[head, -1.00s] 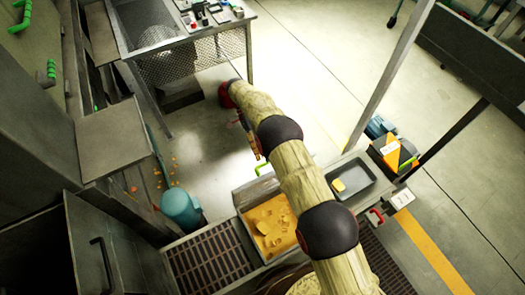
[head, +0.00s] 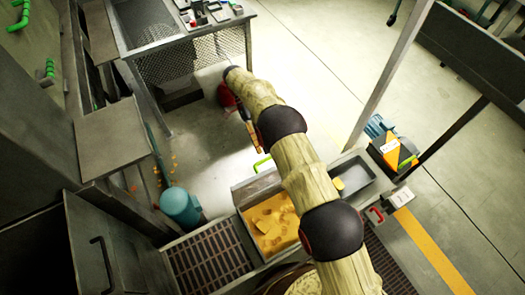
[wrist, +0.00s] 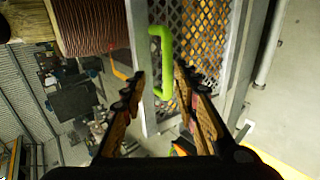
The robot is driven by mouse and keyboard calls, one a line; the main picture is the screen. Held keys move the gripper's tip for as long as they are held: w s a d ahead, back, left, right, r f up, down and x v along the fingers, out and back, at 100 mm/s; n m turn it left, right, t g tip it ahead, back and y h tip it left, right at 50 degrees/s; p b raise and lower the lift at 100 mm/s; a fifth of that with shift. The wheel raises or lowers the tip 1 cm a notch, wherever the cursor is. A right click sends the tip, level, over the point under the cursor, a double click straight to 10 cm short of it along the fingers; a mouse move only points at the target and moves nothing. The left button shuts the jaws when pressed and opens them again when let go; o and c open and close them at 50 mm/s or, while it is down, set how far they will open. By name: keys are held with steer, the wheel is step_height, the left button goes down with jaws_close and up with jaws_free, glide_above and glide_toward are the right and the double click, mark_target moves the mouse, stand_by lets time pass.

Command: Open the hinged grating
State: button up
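The hinged grating (wrist: 200,45) is a grey metal lattice with orange material showing behind it in the wrist view. A bright green bar handle (wrist: 160,50) is on its left side; a green handle also shows beside the orange-filled tray in the head view (head: 262,163). My gripper (wrist: 161,82) is open, its two fingers on either side of the handle's lower end in the picture. I cannot tell whether either finger touches it. In the head view my gripper (head: 250,133) is small, just above the green handle. The grating's hinge is not clear.
A tray of orange material (head: 270,222) and a dark tray (head: 355,180) lie beside my arm. A blue-green cylinder (head: 181,207) stands to the left. A mesh-sided table (head: 190,55) stands behind my gripper, and a post (head: 392,70) rises at right. Open floor lies between.

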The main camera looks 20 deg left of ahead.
steer(key=shift+r, duration=2.6)
steer(key=shift+c, duration=0.2)
